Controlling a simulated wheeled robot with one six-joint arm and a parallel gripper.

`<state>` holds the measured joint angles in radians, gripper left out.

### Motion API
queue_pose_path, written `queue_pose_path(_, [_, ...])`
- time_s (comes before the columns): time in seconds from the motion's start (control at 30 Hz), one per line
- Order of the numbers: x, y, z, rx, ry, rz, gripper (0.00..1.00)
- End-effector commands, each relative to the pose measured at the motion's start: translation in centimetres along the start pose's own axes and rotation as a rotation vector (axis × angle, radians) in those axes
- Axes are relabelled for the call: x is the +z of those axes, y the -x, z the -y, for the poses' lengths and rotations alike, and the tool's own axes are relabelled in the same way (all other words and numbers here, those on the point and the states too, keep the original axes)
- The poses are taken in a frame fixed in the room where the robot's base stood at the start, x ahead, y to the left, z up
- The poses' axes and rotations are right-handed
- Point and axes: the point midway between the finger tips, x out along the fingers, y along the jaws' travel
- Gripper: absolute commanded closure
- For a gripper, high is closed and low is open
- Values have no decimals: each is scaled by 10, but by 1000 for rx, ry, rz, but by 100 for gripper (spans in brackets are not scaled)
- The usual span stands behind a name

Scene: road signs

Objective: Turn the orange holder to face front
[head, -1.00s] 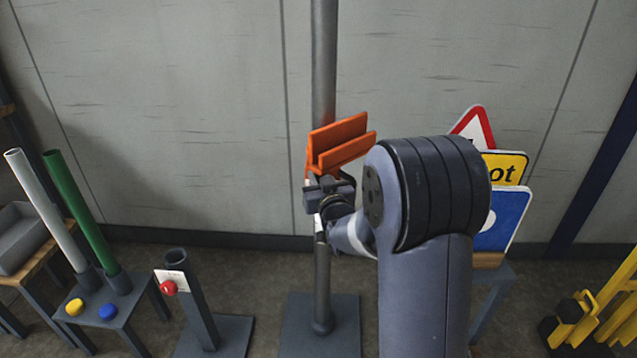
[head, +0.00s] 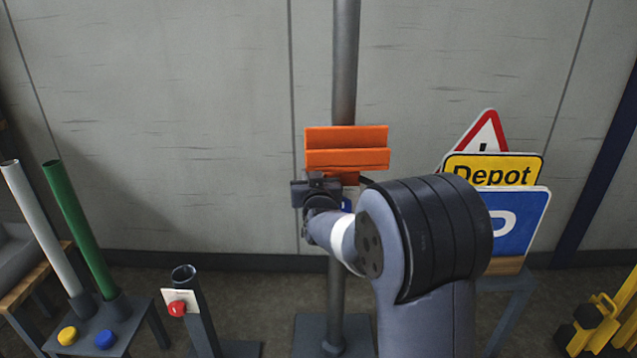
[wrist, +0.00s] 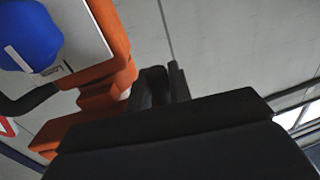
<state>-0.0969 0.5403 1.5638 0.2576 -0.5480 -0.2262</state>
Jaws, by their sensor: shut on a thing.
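The orange holder (head: 346,149) is on the grey pole (head: 345,60) in the head view. Its long slot now runs level across the picture, with its broad side toward the head camera. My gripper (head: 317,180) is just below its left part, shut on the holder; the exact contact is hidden. In the wrist view the orange holder (wrist: 112,65) fills the upper left, with a white plate (wrist: 75,30) and a blue knob (wrist: 30,38) on it. The dark gripper (wrist: 160,85) meets its edge.
Depot, parking and warning signs (head: 492,172) stand in a rack at the right. A short tube with a red knob (head: 177,309) and a stand with green and grey tubes (head: 75,225) are at the left. Yellow frames (head: 600,325) stand at the lower right.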

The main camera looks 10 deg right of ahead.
Motion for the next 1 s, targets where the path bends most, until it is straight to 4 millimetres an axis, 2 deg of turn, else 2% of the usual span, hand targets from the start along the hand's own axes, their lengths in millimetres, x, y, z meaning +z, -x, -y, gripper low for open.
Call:
queue_pose_path(0.3, [-1, -7, 6, -3, 1, -2, 100])
queue_pose_path(0.73, [-1, -8, 7, -2, 2, -1, 100])
queue_pose_path(0.77, [-1, -8, 7, -2, 2, -1, 78])
queue_pose_path(1.0, [0, -8, 6, -1, 1, -1, 60])
